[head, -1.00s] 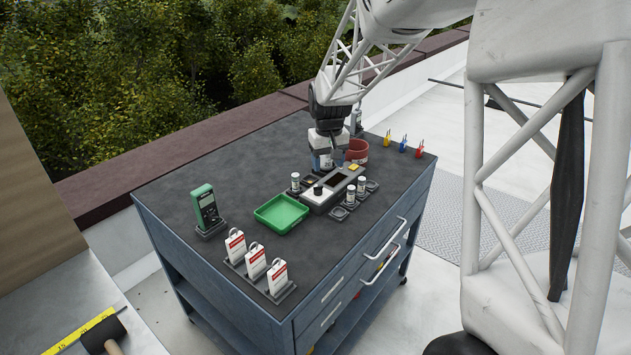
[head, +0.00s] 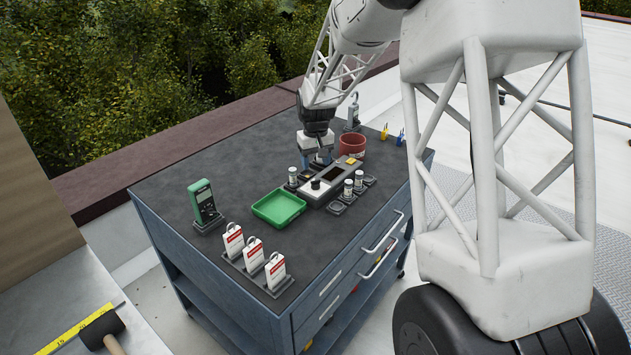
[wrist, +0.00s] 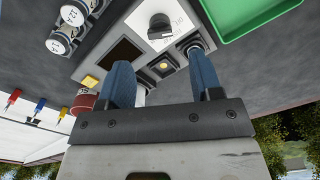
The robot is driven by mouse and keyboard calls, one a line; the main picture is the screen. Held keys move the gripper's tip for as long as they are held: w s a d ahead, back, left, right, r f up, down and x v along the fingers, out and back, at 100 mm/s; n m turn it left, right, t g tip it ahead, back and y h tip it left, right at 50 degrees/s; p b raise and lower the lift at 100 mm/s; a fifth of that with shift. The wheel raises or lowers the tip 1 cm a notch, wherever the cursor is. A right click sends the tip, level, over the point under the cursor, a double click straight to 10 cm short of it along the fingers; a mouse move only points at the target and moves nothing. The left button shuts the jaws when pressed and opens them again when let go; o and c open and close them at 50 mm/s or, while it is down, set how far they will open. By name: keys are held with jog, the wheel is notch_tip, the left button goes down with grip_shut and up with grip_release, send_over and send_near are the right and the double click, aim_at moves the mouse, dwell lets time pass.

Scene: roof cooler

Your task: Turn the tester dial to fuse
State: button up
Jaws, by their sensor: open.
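The tester (head: 338,180) is a grey box on the cart top, with a white panel, a dark screen and a yellow button. Its black dial (head: 316,183) sits on the white panel; in the wrist view the dial (wrist: 160,27) is at top centre, beyond my fingertips. My gripper (head: 318,160) is behind the tester, pointing down. In the wrist view my gripper's (wrist: 160,75) blue fingers are spread apart, with a small dark pad with a yellow centre (wrist: 163,66) seen between them. It holds nothing.
A green tray (head: 279,207) lies left of the tester. A fuse cylinder (head: 292,176) stands near the dial and two more (head: 353,183) stand to its right. A red cup (head: 352,145) is behind. A green meter (head: 204,203) and white tags (head: 253,252) stand farther left.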

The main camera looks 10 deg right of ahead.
aim_at(315, 180)
jog(key=shift+f, duration=3.8)
jog(key=c, duration=0.9)
jog(key=shift+m, duration=0.4)
jog(key=m, duration=0.3)
jog(key=shift+m, duration=1.8)
